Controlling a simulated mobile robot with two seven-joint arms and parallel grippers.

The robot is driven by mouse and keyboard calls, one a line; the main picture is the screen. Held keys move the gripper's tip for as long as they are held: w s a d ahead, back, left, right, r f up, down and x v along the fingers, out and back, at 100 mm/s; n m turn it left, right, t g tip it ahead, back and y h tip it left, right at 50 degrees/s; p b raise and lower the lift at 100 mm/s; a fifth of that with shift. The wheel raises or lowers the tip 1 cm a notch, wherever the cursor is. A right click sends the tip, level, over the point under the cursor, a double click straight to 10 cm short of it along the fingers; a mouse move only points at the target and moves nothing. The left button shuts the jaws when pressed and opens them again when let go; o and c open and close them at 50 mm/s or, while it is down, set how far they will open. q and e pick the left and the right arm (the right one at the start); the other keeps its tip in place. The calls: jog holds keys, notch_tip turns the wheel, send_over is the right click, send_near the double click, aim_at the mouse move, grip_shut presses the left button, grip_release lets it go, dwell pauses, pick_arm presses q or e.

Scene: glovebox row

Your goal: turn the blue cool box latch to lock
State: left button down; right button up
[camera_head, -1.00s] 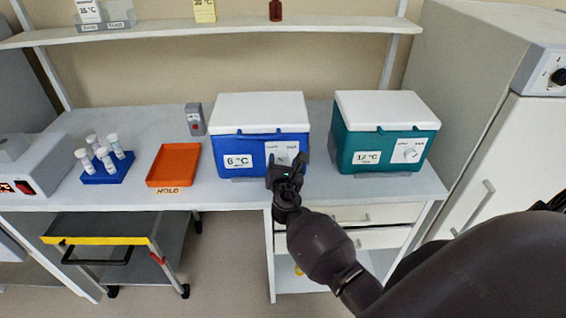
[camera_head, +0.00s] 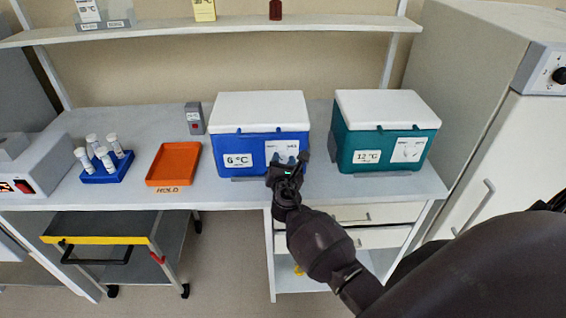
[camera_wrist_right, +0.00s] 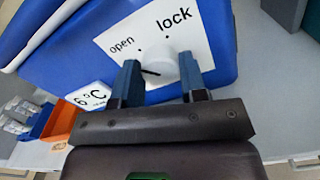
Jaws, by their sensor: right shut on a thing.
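The blue cool box (camera_head: 225,145) stands on the bench with its white lid down. Its latch (camera_wrist_right: 166,70) is a round white knob on a white plate printed "open" and "lock". My right gripper (camera_wrist_right: 160,70) is shut on this knob, one dark blue finger on each side. In the head view the right gripper (camera_head: 288,165) is at the box's front right and covers part of the plate. A short dark line shows beside the left finger; I cannot tell clearly which mark the knob points to. My left gripper is not in view.
A teal cool box (camera_head: 345,150) with its own dial plate stands to the right. An orange tray (camera_head: 173,164), a blue tube rack (camera_head: 105,176) and a small grey device (camera_head: 194,118) are to the left. A shelf (camera_head: 230,31) runs above. A trolley (camera_head: 95,240) stands below.

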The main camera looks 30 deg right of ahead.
jog(key=m+b, duration=0.2)
jog(key=m, duration=0.1)
jog(key=m+b, duration=0.1)
jog(key=shift+f+m, duration=0.25)
jog(key=shift+m, duration=0.15)
jog(key=m+b, duration=0.1)
jog(key=m, duration=0.1)
jog(key=shift+m, duration=0.4)
jog(key=m+b, duration=0.2)
jog(key=m, duration=0.1)
jog(key=shift+f+m, duration=0.1)
jog(key=shift+m, duration=0.2)
jog(key=m+b, duration=0.1)
jog(key=m, duration=0.2)
jog(key=shift+b, duration=0.35)
jog(key=shift+m+b, duration=0.3)
jog(key=shift+m, duration=1.5)
